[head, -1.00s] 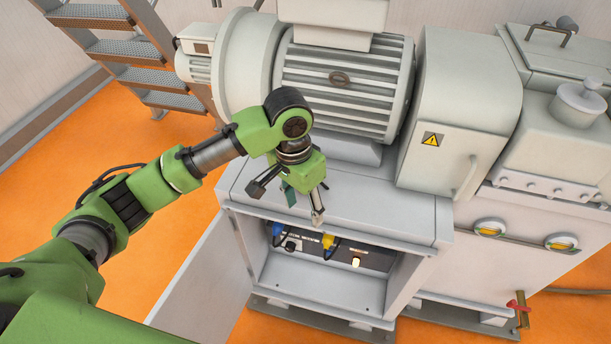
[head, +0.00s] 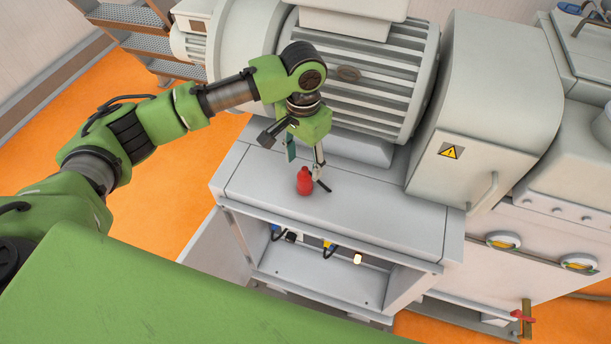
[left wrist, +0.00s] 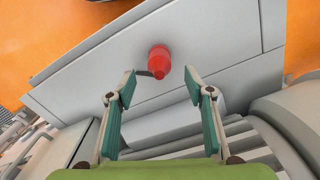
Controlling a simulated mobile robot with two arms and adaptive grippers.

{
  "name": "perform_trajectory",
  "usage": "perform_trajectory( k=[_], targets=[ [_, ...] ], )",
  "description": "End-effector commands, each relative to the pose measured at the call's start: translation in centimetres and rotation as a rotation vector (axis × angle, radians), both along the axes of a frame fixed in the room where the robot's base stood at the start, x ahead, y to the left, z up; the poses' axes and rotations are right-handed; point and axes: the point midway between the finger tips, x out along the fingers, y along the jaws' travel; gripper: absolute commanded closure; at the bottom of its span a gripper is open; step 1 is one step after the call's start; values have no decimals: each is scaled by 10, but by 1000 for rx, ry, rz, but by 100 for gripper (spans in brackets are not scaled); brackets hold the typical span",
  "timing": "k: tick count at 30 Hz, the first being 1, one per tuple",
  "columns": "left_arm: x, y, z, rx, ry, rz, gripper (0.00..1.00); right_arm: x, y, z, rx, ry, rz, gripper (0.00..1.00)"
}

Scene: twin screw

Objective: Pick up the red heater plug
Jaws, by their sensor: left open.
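The red heater plug (head: 304,182) stands on the light grey top of the cabinet (head: 390,222), close to its front edge. A short dark piece juts out beside it. My left gripper (head: 304,160) is open above and just behind the plug, with teal pads on its fingers. In the left wrist view the plug (left wrist: 159,60) shows between and just beyond the two fingertips (left wrist: 160,82), and neither finger clearly touches it. My right gripper is not in view.
A large ribbed motor (head: 350,80) stands right behind the cabinet top. A grey housing with a warning sign (head: 450,151) rises at the right. Below, the open cabinet shows a blue connector (head: 275,231) and a yellow connector (head: 328,250). The cabinet top right of the plug is clear.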

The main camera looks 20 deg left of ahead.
Motion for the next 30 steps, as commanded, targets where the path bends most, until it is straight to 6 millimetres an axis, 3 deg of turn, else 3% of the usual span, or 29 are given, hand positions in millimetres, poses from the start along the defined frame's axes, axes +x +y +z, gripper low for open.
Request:
perform_trajectory(
  k=[5,11,15,19,28,30],
  targets=[
    [0,0,-26,0,1,0,52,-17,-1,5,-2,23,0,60],
    [0,0,-38,1,0,-1,52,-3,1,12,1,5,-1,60],
    [-1,-2,-58,1,3,0,52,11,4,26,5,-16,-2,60],
    [-1,-2,-77,1,0,0,52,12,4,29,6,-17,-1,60],
    [0,-2,-85,0,-1,-2,52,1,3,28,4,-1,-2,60],
    [0,-2,-85,0,-1,-2,68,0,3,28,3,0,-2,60]
  ],
)
